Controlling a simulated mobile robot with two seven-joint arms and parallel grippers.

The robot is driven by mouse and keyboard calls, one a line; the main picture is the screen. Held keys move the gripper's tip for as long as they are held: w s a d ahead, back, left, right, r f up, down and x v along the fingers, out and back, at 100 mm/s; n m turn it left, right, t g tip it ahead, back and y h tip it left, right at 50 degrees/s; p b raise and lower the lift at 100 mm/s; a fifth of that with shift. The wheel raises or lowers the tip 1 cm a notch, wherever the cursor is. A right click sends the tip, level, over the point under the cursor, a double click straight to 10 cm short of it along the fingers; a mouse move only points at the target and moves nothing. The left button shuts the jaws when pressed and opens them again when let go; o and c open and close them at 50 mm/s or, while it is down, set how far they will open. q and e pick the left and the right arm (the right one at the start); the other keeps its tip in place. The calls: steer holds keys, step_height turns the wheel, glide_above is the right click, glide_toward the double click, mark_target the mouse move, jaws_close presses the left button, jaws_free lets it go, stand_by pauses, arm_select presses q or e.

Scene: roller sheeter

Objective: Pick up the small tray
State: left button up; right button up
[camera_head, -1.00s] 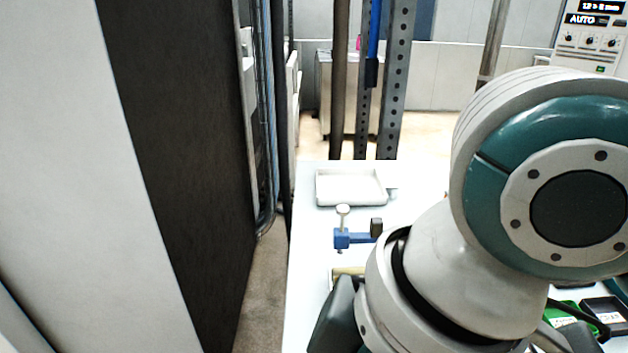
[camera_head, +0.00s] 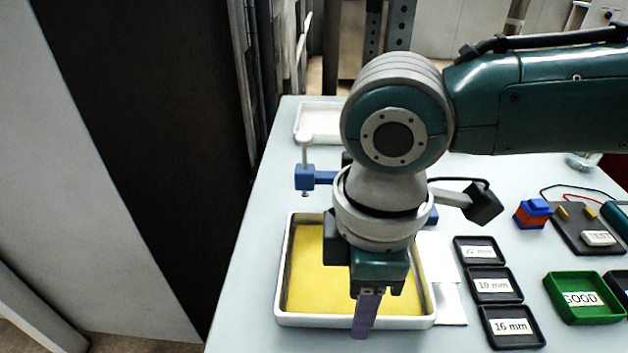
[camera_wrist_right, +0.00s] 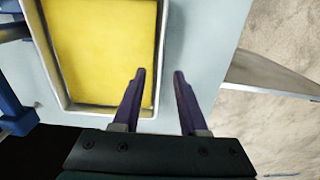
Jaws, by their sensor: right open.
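A white tray (camera_head: 434,300) with a yellow floor lies on the table. Behind it is a smaller white tray (camera_head: 300,122), partly hidden by my right arm. My right gripper (camera_head: 366,318) points down over the front edge of the yellow-floored tray. In the right wrist view, its purple fingers (camera_wrist_right: 159,74) are open and empty. One rim of the yellow-floored tray (camera_wrist_right: 160,45) runs between the fingertips in the picture; I cannot tell how far above it they are. My left gripper is not in view.
A blue clamp (camera_head: 306,178) stands between the two white trays. Small black trays with mm labels (camera_head: 512,326) and a green GOOD tray (camera_head: 590,312) lie to the right. A dark panel (camera_head: 150,130) stands left of the table (camera_head: 250,240).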

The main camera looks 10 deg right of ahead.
step_height(320, 180, down, 2)
steer(key=shift+f, duration=0.1)
jaws_close()
stand_by(1.5)
